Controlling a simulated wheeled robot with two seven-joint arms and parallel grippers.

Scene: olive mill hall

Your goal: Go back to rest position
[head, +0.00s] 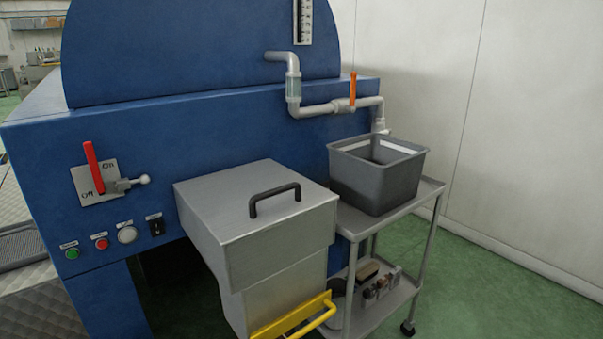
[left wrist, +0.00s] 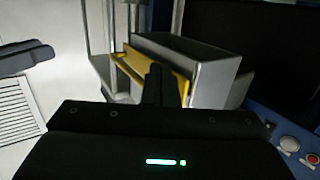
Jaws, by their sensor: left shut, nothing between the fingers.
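My left gripper (left wrist: 160,85) shows in the left wrist view as a dark shape with its fingers together, shut and empty. In that view it appears in front of a yellow bar (left wrist: 135,72) and a grey metal bin (left wrist: 215,75); I cannot tell how far apart they are. Neither gripper shows in the head view. My right gripper is in no frame. The blue machine (head: 190,130) fills the left and middle of the head view, with a red lever (head: 93,168) between "On" and "Off" labels, closer to upright at "On".
A lidded steel bin (head: 265,225) with a black handle and a yellow bar (head: 290,322) stands before the machine. A trolley (head: 428,192) beside it carries a grey crate (head: 375,180) under a pipe with an orange valve handle (head: 352,90). Green floor (head: 490,290) is clear at right.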

